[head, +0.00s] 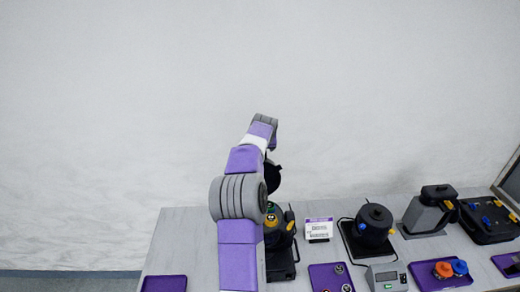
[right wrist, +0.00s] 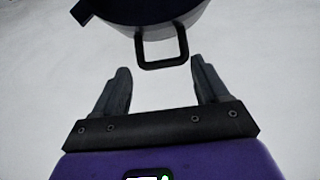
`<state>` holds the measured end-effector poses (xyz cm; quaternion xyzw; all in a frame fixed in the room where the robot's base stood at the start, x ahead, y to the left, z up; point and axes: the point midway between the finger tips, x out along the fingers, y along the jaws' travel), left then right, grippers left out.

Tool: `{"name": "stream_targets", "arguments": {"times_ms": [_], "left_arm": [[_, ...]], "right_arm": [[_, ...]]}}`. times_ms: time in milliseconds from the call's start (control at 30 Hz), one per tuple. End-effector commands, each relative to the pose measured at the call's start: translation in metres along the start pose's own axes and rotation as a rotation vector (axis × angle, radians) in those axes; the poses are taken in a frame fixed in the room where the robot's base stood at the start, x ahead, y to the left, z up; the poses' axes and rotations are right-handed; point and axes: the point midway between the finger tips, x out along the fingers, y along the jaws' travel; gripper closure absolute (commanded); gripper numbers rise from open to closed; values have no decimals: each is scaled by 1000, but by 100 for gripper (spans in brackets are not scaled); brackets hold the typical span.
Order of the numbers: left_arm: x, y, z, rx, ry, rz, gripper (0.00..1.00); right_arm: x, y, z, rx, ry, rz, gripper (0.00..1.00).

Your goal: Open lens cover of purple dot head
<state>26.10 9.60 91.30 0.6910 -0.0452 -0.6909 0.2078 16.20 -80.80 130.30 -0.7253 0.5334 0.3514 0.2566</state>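A dark lamp head (head: 279,232) with small yellow and orange parts stands on the table, partly hidden by my purple-and-grey right arm. A black round piece (head: 272,176) shows above it beside the arm, probably its cover. No purple dot is clear on any head. In the right wrist view, a dark rounded piece (right wrist: 150,14) with a square loop handle (right wrist: 163,65) is at the top. My right gripper (right wrist: 162,82) is open, its fingers on either side below the handle, with nothing between them. My left gripper is not in view.
Another black head (head: 373,224) and a grey-and-black unit (head: 430,208) stand to the right. A white label card (head: 319,229), a grey display box (head: 388,278) and a purple tray (head: 425,280) with orange and blue knobs share the table. A pale wall is behind.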

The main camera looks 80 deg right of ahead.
Motion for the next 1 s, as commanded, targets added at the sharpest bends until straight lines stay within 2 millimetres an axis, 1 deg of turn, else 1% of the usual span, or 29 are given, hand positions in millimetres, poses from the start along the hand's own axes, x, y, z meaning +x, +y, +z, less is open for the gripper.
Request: {"name": "stream_targets", "arguments": {"times_ms": [167,267,367,600,700,800,1000], "left_arm": [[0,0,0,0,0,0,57],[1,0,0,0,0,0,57],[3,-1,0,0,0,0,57],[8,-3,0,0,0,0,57],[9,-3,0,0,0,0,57],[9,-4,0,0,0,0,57],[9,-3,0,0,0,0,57]], "right_arm": [[1,-2,2,-1,-5,-3,26],[-4,-2,2,0,-5,-4,26],[-16,-2,1,-1,-4,-6,26],[-55,-1,0,0,-3,-5,26],[-66,0,0,1,-3,-4,26],[-72,0,0,0,-4,-3,26],[-73,1,0,1,-5,-1,26]]}}
